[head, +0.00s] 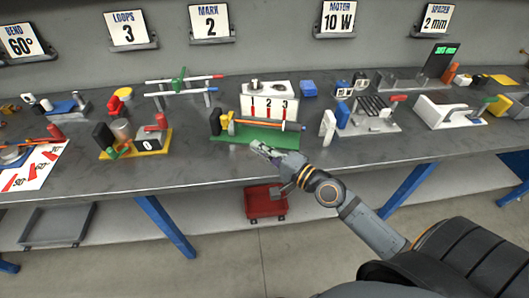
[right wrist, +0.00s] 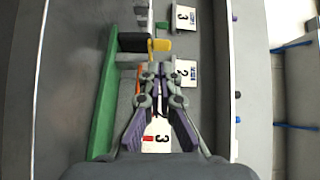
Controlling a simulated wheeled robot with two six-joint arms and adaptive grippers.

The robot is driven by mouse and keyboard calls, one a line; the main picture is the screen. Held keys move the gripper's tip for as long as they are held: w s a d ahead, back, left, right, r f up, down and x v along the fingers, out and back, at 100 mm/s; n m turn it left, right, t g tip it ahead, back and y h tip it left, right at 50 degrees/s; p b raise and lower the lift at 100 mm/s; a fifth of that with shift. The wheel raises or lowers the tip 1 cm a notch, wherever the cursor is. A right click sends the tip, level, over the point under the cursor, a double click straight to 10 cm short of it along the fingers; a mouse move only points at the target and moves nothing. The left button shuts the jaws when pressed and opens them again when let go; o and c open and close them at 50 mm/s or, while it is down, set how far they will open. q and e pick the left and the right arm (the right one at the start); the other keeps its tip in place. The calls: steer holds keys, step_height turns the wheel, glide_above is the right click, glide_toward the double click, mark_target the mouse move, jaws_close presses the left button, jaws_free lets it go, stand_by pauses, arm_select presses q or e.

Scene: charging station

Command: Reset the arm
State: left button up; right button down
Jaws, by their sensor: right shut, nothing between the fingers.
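My right gripper (head: 256,147) is at the front edge of the workbench (head: 330,160), just in front of a green fixture (head: 265,138). Its fingers are shut with nothing between them. In the right wrist view the closed fingers (right wrist: 161,72) point up the picture, beside the green fixture (right wrist: 103,120). The right arm reaches in from the lower right of the head view. I cannot tell whether the fingertips touch the fixture. My left gripper is in neither view.
The green fixture carries an orange rod (head: 268,124), with a white block numbered 1 to 3 (head: 268,98) behind it. A red bin (head: 265,203) is below the bench.

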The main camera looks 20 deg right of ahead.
steer(key=s+a+f+n+g+h, duration=0.2)
steer(key=s+a+f+n+g, duration=0.2)
steer(key=s+f+n+g, duration=0.45)
steer(key=s+d+f+n+g+h, duration=0.4)
steer(key=s+d+f+n+h, duration=0.15)
steer(key=s+d+f, duration=0.35)
steer(key=s+d+f+g+h+p, duration=0.1)
steer(key=s+d+f+p, duration=0.1)
steer(key=f, duration=0.9)
steer(key=s+d+f+p, duration=0.1)
steer(key=s+f+p, duration=0.1)
steer(key=f, duration=0.9)
arm_select(q)
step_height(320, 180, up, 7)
steer(key=p, duration=0.3)
arm_select(e)
steer(key=s+f, duration=0.6)
steer(key=s, duration=0.3)
steer(key=s+d+f+g, duration=0.1)
steer(key=s+f, duration=0.6)
steer(key=s, duration=0.2)
steer(key=shift+d+m, duration=0.2)
steer(key=shift+m, duration=0.2)
